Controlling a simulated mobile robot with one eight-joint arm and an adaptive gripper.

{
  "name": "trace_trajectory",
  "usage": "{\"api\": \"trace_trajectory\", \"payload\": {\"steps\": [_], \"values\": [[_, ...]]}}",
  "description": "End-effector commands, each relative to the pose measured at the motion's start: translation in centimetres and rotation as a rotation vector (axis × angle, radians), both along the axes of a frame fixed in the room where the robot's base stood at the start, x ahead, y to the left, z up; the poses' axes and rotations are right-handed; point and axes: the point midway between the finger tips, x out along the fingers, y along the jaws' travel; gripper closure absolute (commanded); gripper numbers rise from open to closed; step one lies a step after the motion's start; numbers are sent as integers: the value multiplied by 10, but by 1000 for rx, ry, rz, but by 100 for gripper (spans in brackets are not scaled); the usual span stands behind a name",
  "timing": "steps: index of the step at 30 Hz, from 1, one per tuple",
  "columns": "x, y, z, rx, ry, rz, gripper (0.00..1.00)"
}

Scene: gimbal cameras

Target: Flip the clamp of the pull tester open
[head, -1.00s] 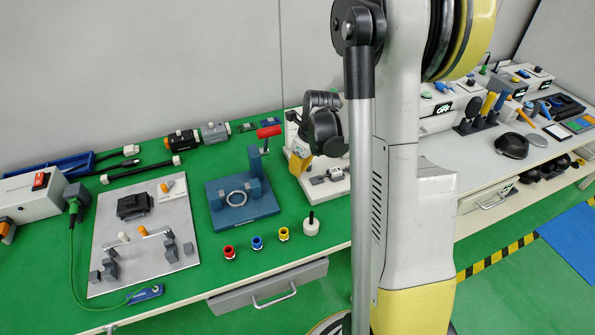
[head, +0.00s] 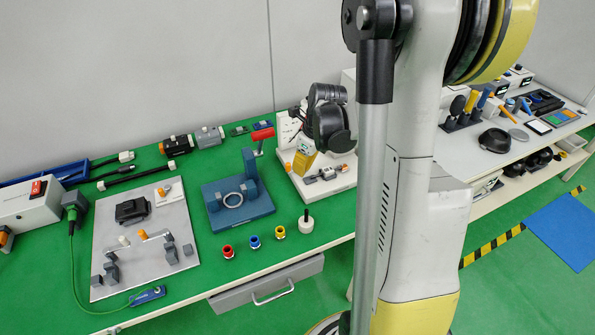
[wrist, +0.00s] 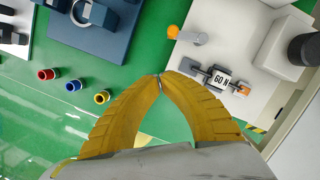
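The pull tester (head: 339,182) is a white plate with an upright back panel, on the green bench right of the blue fixture. In the wrist view its white base (wrist: 206,48) carries a "60 N" block (wrist: 220,79) with dark grey parts on both sides and an orange piece at the right end. A grey lever with an orange knob (wrist: 173,32) sticks out at the base's left edge. I cannot tell for certain which part is the clamp. My gripper (wrist: 160,77) has its yellow fingertips together, empty, above the tester's near left edge. In the head view my gripper (head: 302,168) partly hides the tester.
The blue fixture (head: 238,203) with a ring and red handle stands left of the tester. Red, blue and yellow ferrules (head: 254,242) and a white knob with a black stem (head: 305,222) lie in front. A metal plate (head: 143,237) with parts is farther left.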

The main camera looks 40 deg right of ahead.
Motion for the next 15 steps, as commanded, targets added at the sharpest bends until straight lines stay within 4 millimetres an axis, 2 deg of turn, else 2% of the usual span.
{"api": "trace_trajectory", "payload": {"steps": [1,6,15], "values": [[-3,1,15,0,0,0,100],[-9,2,38,0,0,0,100],[-12,2,48,0,0,0,100]]}}
